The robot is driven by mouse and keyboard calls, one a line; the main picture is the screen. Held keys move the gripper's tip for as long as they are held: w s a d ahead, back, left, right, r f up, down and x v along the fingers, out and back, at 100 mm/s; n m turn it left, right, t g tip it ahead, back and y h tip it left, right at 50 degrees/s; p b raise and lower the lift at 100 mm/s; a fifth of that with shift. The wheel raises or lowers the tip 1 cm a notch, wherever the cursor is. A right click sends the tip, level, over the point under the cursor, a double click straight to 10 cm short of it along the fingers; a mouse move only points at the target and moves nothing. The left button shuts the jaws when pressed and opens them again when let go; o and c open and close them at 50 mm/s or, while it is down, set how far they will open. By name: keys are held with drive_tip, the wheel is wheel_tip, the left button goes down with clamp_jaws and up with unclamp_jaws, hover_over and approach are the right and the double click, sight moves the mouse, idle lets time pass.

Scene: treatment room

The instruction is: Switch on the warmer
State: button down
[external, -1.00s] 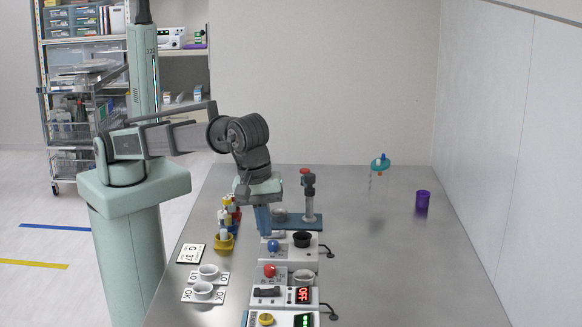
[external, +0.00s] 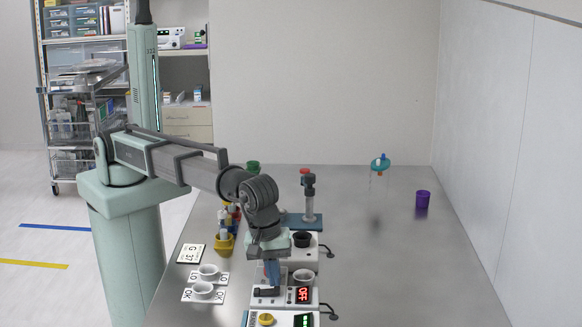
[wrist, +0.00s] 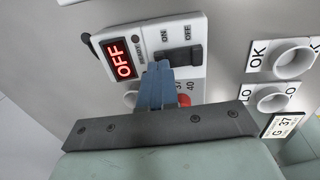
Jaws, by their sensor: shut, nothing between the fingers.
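The warmer (external: 272,302) is a white box unit with a red display (external: 303,294) reading OFF. The display also shows in the wrist view (wrist: 123,58). Its black switch (wrist: 182,57) sits beside the display, near printed ON and OFF labels. I cannot tell which label the switch is set to. My gripper (wrist: 157,76) is shut and empty. Its blue fingertips are close to the switch; contact cannot be told. In the external view my gripper (external: 272,284) is over the warmer, and the fingers cover part of it. A red knob (wrist: 184,100) shows partly behind the fingers, near numbers 37 and 40.
Another unit with a green display (external: 303,320) and a yellow knob (external: 266,319) stands in front. White cups (external: 204,290) on labelled cards and a "G 37" card (external: 191,253) lie left. A purple cup (external: 422,200) stands far right.

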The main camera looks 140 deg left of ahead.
drive_tip(key=shift+f, duration=0.45)
drive_tip(key=shift+w+a+f, duration=0.1)
drive_tip(key=shift+w+a+f, duration=0.1)
drive_tip(key=shift+f, duration=0.2)
drive_tip(key=shift+r, duration=0.1)
drive_tip(key=shift+s+d+r, duration=0.3)
drive_tip(key=shift+s+d, duration=0.25)
drive_tip(key=shift+r, duration=0.1)
wheel_tip(320, 180, up, 14)
drive_tip(key=w+a, duration=0.1)
drive_tip(key=shift+w+a+f, duration=0.15)
drive_tip(key=shift+w+f, duration=0.05)
idle(0.4)
